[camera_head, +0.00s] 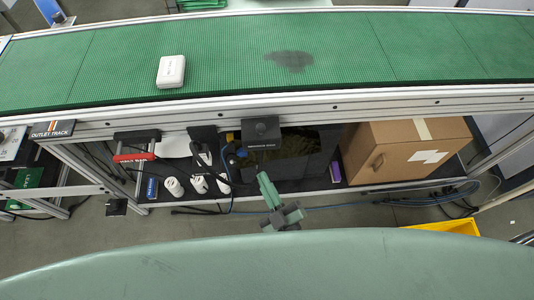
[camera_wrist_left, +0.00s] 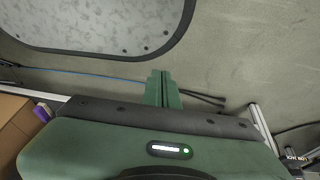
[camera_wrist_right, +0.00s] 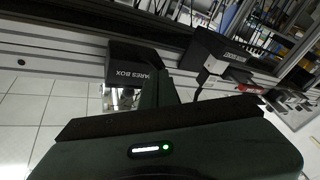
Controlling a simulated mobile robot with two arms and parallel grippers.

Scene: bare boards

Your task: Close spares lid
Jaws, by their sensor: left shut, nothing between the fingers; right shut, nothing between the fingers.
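A small black box (camera_head: 262,128) with a pale label is fixed to the front rail of the conveyor in the head view. In the right wrist view a black box marked SPARES BOX (camera_wrist_right: 128,62) hangs on a rail just beyond my fingers. I cannot tell how its lid stands. My right gripper (camera_head: 263,176) is shut and empty, below and in front of the black box in the head view. Its fingers (camera_wrist_right: 157,80) partly cover the box's label in the right wrist view. My left gripper (camera_wrist_left: 161,75) is shut and empty above the floor.
A white case (camera_head: 171,71) lies on the green conveyor belt (camera_head: 330,50). Below it are a cardboard box (camera_head: 405,152), white rolls (camera_head: 173,187) and a red-handled tool (camera_head: 132,157). A yellow bin (camera_head: 447,227) stands on the floor at right. A second black box (camera_wrist_right: 222,50) is right of the spares box.

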